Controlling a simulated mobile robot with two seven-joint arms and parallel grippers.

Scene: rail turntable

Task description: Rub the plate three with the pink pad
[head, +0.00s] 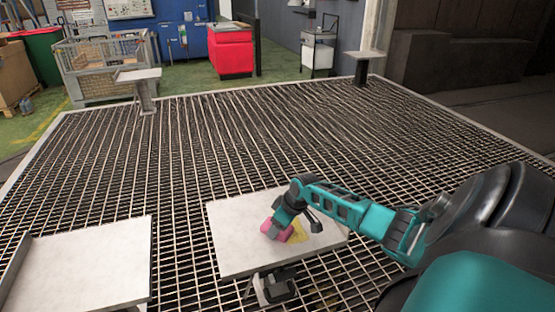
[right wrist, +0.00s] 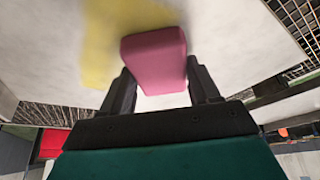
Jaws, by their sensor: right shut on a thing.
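The pink pad (right wrist: 154,58) is between the fingers of my right gripper (right wrist: 157,88), which is shut on it. In the head view the pad (head: 283,233) is down at the white plate (head: 235,222) in front of me, near its middle. A yellow patch (head: 300,231) marks the plate just right of the pad. In the right wrist view the yellow patch (right wrist: 95,42) spreads beside and behind the pad. My right gripper (head: 276,226) in the head view partly hides the pad. Whether the pad presses on the plate is hard to tell. My left gripper is not in view.
Another white plate (head: 85,262) with a raised left edge stands at the lower left. Two small plates on posts stand far off, one at the left (head: 138,75) and one at the right (head: 365,54). The grating floor (head: 230,130) between them is clear.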

